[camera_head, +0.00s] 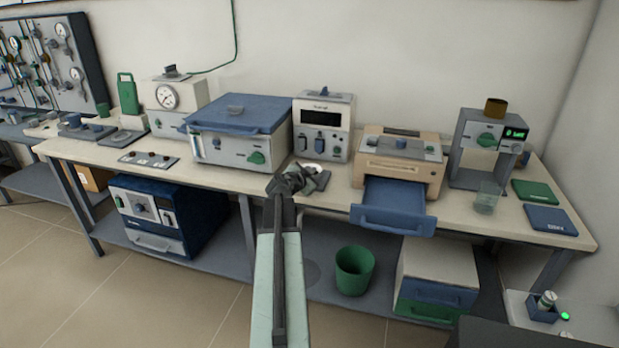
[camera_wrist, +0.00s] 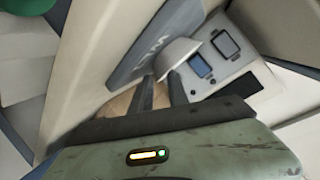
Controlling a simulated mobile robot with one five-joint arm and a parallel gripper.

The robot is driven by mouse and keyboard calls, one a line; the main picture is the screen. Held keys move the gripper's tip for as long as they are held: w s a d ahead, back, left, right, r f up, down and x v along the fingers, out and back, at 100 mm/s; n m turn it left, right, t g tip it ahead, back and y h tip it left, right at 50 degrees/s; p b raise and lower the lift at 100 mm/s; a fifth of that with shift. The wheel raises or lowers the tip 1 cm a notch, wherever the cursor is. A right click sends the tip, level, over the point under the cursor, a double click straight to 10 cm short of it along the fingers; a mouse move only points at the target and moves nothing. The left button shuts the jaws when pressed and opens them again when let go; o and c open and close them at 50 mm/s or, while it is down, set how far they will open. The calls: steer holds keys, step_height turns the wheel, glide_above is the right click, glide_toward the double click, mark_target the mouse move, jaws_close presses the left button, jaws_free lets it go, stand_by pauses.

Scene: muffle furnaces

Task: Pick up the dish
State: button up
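The dish is a small white bowl-like piece (camera_wrist: 178,55) just past my fingertips in the wrist view, tilted in that picture. In the head view a small white patch, seemingly the dish (camera_head: 314,168), shows beside my gripper (camera_head: 292,182), on or by a dark grey pad (camera_head: 321,181) on the bench. My gripper partly hides the pad.
The bench (camera_head: 340,205) carries a blue-lidded furnace (camera_head: 238,140) to the left, a white control box (camera_head: 325,125) behind, and a tan machine (camera_head: 400,160) with an open blue drawer (camera_head: 392,205) to the right. A glass beaker (camera_head: 487,197) stands further right. A green bin (camera_head: 354,270) is below.

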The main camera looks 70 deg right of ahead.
steer(key=shift+d, duration=0.1)
jaws_close()
steer(key=shift+r, duration=0.1)
step_height(320, 180, up, 10)
steer(key=p, duration=1)
steer(key=shift+p, duration=0.3)
